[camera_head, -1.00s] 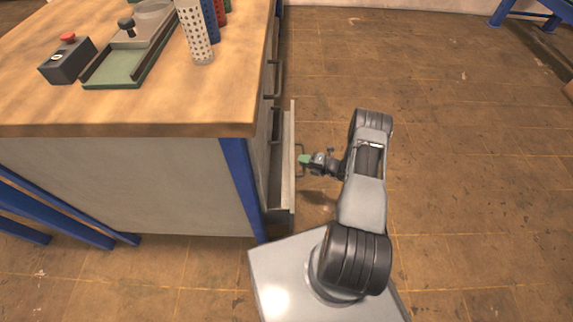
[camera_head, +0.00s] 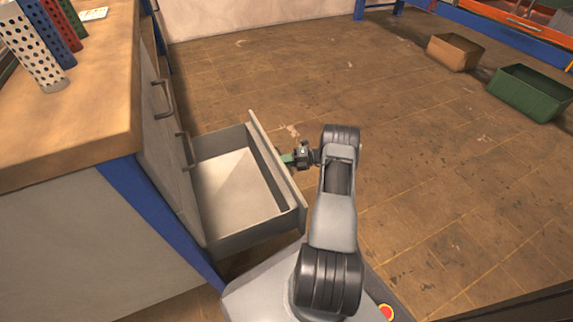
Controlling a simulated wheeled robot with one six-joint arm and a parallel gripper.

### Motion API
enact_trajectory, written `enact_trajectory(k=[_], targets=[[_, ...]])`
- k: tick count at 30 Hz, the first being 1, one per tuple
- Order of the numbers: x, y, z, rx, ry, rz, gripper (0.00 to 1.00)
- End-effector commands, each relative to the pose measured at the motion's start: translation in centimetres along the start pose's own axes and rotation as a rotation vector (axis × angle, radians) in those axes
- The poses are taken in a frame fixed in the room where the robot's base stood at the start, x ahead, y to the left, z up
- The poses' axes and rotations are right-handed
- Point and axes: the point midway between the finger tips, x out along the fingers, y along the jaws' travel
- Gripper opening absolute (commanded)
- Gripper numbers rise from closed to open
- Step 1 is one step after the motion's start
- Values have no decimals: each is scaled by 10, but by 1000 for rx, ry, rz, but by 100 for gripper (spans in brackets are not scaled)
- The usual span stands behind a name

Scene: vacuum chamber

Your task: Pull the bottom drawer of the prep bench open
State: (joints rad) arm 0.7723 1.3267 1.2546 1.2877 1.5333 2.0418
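The bottom drawer (camera_head: 250,235) of the prep bench (camera_head: 95,150) stands well out from the bench front. Its pale inside shows and looks empty. My gripper (camera_head: 288,159) is at the outer face of the drawer front (camera_head: 276,172), its green fingertips against the handle area. It appears shut on the drawer handle, which is small here and mostly hidden by the fingers. My arm reaches up to it from the lower middle of the picture.
Two closed drawers above show their handles (camera_head: 163,98) and (camera_head: 186,151). Perforated tubes (camera_head: 38,50) stand on the bench top. The floor to the right is clear up to a brown bin (camera_head: 454,52) and a green bin (camera_head: 530,92).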

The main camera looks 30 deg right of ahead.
Motion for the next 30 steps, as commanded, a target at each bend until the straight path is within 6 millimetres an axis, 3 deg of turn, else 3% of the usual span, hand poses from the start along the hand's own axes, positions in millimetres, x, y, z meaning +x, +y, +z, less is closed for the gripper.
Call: enact_trajectory(k=[11, 12, 18, 26, 30], targets=[[0, 0, 2, -2, -1, -2, 0], [-1, 0, 2, -2, -2, -2, 16], [-2, 0, 2, -1, -4, -2, 35], [-4, 0, 2, -1, -5, -1, 36], [-14, 1, 2, -1, -8, 0, 36]])
